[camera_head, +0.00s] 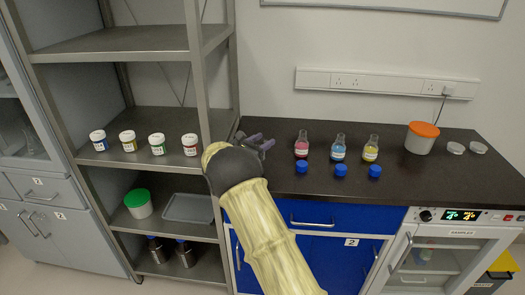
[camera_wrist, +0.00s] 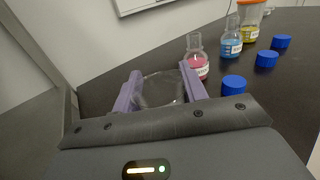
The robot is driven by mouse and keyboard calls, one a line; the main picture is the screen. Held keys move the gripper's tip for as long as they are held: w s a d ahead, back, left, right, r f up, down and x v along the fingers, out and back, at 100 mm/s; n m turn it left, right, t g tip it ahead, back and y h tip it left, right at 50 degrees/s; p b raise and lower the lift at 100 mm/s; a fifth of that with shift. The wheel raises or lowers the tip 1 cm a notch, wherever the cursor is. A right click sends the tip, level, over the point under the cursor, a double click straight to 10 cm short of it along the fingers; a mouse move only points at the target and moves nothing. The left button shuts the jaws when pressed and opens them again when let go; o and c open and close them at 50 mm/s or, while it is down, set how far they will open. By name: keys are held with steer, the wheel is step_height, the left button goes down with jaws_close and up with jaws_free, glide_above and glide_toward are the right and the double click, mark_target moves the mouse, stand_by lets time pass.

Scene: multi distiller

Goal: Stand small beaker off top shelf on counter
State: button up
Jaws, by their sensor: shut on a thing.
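My gripper (camera_head: 256,143) is over the left end of the dark counter (camera_head: 455,180), left of the flasks. In the wrist view, my gripper (camera_wrist: 160,90) is shut on a clear glass beaker (camera_wrist: 160,91), which sits between its two purple fingers. The beaker is faint and transparent, and its base is hidden by the gripper body. I cannot tell whether it touches the counter. In the head view the beaker is too small and hidden to make out. The shelf unit (camera_head: 120,42) stands to the left, and its visible upper board is bare.
Flasks with pink (camera_head: 301,147), blue (camera_head: 338,149) and yellow (camera_head: 371,149) liquid stand right of my gripper, with blue caps (camera_head: 341,170) in front. A white tub with an orange lid (camera_head: 421,138) stands farther right. Several jars (camera_head: 157,144) line a middle shelf.

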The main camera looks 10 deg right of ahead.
steer(key=shift+f, duration=1.85)
steer(key=o, duration=0.9)
steer(key=shift+o, duration=0.4)
steer(key=b+v, duration=0.1)
steer(key=v, duration=1.1)
